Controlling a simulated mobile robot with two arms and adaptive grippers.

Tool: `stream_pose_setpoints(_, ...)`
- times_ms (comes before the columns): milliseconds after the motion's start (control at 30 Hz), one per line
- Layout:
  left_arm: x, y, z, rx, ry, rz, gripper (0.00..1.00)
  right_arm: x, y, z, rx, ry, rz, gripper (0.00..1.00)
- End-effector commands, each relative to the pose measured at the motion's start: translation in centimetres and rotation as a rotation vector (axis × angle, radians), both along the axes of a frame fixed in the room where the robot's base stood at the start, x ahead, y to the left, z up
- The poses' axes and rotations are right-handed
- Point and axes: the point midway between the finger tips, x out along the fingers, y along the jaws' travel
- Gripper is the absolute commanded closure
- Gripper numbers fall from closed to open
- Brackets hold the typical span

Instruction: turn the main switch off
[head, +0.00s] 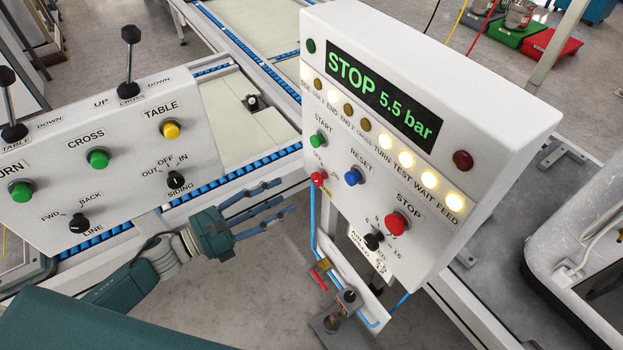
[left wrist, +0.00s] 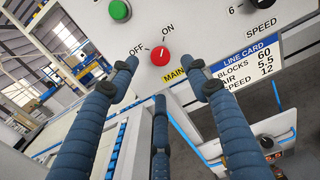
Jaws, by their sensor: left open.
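The main switch is a red knob (head: 319,178) at the lower left edge of the white control panel (head: 545,110) in the head view. In the left wrist view the red knob (left wrist: 160,56) sits between OFF and ON labels, above a partly covered yellow MAIN label. Its exact pointing is too small to tell surely. My left gripper (head: 280,198) is open and empty, left of the panel and a little below the knob. In the left wrist view its blue fingers (left wrist: 163,68) spread on either side of the knob, apart from it. My right gripper is not in view.
The panel display (head: 385,98) reads STOP 5.5 bar. A blue RESET button (head: 353,176) and red STOP button (head: 397,223) are near the switch. A second console (head: 120,200) with levers stands left. Blue hoses and a valve (head: 320,270) hang below the panel.

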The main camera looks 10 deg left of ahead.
Motion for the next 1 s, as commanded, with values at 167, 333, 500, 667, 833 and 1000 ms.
stream_pose_setpoints(167, 2.4, -2.2, 0.4, -0.004, -0.001, 0.002, 0.52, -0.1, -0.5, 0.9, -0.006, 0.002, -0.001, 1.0)
stream_pose_setpoints(333, 4.7, -4.5, 0.4, -0.004, 0.0, 0.003, 0.52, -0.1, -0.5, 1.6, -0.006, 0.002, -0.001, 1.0)
stream_pose_setpoints(500, 6.3, -6.1, 0.2, -0.004, 0.003, 0.004, 0.52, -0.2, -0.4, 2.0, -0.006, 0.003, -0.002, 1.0)
stream_pose_setpoints(667, 7.0, -6.8, 0.1, -0.004, 0.004, 0.004, 0.52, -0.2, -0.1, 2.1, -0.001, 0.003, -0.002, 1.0)
stream_pose_setpoints(833, 7.1, -6.9, 0.0, -0.004, 0.005, 0.004, 0.52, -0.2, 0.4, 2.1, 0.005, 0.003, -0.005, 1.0)
stream_pose_setpoints(1000, 7.1, -6.9, 0.0, -0.004, 0.005, 0.004, 0.64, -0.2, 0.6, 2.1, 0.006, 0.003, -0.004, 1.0)
